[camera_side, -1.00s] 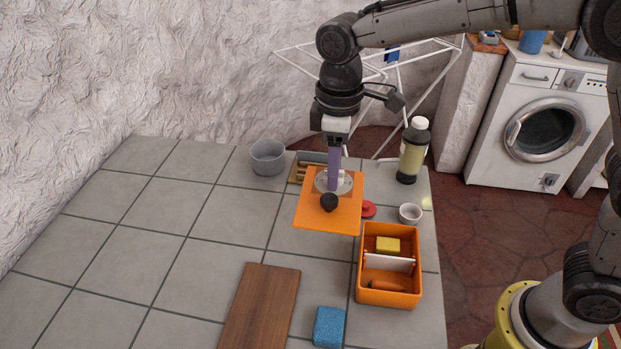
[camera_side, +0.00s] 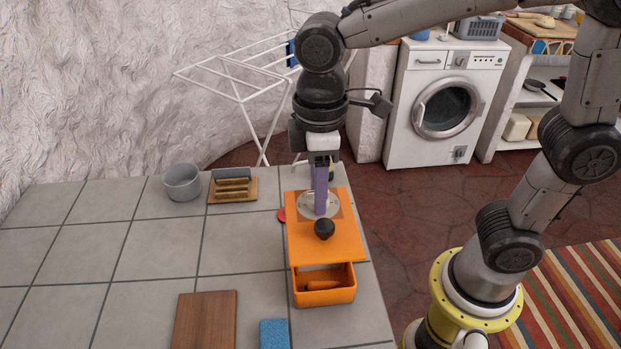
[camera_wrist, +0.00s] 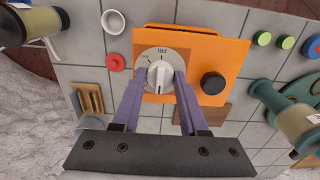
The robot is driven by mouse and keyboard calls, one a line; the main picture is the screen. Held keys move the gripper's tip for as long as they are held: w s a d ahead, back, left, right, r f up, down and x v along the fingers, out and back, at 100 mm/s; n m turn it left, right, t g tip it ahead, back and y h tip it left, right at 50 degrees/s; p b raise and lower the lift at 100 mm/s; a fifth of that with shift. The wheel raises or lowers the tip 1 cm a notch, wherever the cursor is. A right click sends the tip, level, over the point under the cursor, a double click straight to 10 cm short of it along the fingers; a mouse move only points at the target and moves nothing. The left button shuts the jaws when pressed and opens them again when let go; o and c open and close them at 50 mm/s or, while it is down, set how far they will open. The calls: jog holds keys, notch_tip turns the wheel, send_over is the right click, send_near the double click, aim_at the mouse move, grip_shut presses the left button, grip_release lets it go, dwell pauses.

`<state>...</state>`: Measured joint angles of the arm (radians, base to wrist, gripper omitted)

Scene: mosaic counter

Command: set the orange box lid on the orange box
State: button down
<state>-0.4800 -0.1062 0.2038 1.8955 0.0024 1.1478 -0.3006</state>
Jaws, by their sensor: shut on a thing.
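The orange box lid (camera_side: 345,243) is a flat orange plate with a pale round dial and a black knob. My gripper (camera_side: 319,204) is shut on the dial's white raised grip, which also shows between the purple fingers in the wrist view (camera_wrist: 158,78). The lid is held over the rear part of the orange box (camera_side: 326,298). The box's front part is uncovered, with a carrot (camera_side: 322,284) inside. The rest of the box interior is hidden by the lid. In the wrist view the lid (camera_wrist: 225,55) hides most of the box.
A wooden board (camera_side: 205,322) and a blue sponge (camera_side: 273,334) lie in front. A grey pot (camera_side: 182,184) and a wooden rack (camera_side: 232,190) stand at the back. A red round thing (camera_side: 282,214) lies beside the lid. The tiled counter on the left is clear.

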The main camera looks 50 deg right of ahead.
jog(key=shift+f, duration=2.9)
jog(key=shift+f, duration=0.9)
dwell(0.4)
jog(key=shift+c, duration=1.8)
grip_release()
jog(key=shift+r, duration=3.5)
jog(key=shift+d, duration=0.1)
